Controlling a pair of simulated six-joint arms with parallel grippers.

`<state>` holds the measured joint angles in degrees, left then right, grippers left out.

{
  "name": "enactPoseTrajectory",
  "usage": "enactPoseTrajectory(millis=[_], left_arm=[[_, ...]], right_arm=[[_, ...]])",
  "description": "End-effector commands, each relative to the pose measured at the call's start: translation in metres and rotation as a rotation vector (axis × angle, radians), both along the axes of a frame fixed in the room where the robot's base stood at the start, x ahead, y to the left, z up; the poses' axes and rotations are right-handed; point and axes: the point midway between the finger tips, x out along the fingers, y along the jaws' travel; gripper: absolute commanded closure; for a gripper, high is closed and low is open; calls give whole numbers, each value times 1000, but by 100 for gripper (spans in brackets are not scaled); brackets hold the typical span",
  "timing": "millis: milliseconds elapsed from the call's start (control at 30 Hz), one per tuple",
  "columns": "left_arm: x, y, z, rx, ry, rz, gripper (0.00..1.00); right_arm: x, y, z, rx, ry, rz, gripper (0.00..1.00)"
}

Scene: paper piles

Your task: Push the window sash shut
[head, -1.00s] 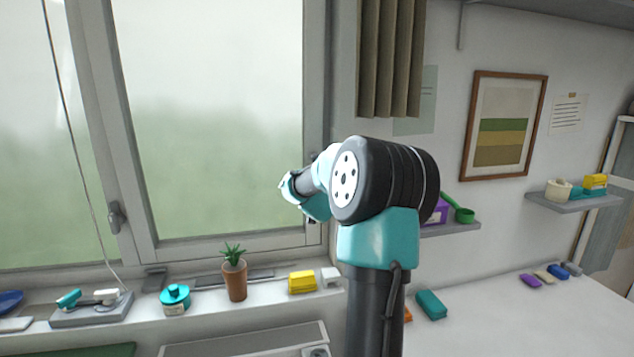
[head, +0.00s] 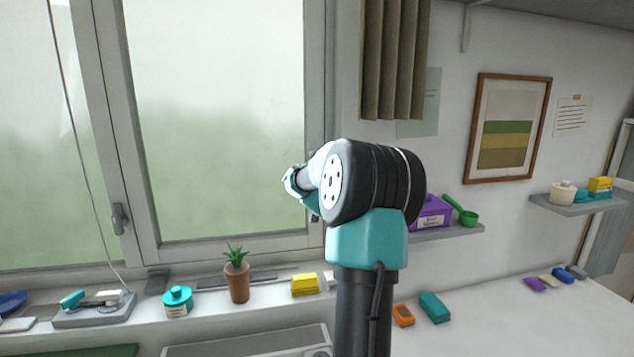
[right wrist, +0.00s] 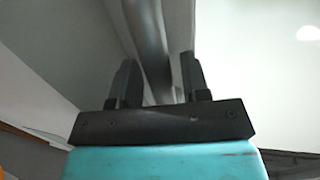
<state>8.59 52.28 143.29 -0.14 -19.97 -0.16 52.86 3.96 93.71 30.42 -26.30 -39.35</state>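The window sash (head: 228,240) is a light grey frame around a large pane, in the left half of the head view. A dark handle (head: 119,218) sits on the upright at its left. I cannot tell how far the sash stands open. My right arm rises in front of the window's right side, and its gripper (head: 298,187) is near the sash's right upright, partly hidden by the wrist. In the right wrist view the gripper (right wrist: 158,85) has its two dark fingers apart. A grey bar (right wrist: 148,35) runs beyond and between them; contact is unclear. My left gripper is not in view.
The sill holds a potted plant (head: 237,278), a teal jar (head: 177,300), a yellow block (head: 305,285) and a grey tray (head: 95,309). A cord (head: 75,130) hangs at the left. A curtain (head: 394,60) hangs right of the window. A shelf (head: 450,233) is behind my arm.

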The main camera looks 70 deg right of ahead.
Motion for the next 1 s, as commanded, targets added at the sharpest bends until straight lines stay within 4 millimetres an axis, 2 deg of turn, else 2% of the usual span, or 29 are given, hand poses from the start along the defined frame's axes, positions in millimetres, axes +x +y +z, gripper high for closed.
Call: enactPoseTrajectory(millis=[300, 467, 667, 1000], left_arm=[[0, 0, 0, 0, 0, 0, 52], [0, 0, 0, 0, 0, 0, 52], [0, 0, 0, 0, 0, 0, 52], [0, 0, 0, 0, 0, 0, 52]], right_arm=[[0, 1, 1, -1, 0, 0, 52], [-3, 8, 1, -1, 0, 0, 52], [-13, 31, 3, -1, -2, 1, 52], [-36, 86, 7, -1, -2, 1, 52]])
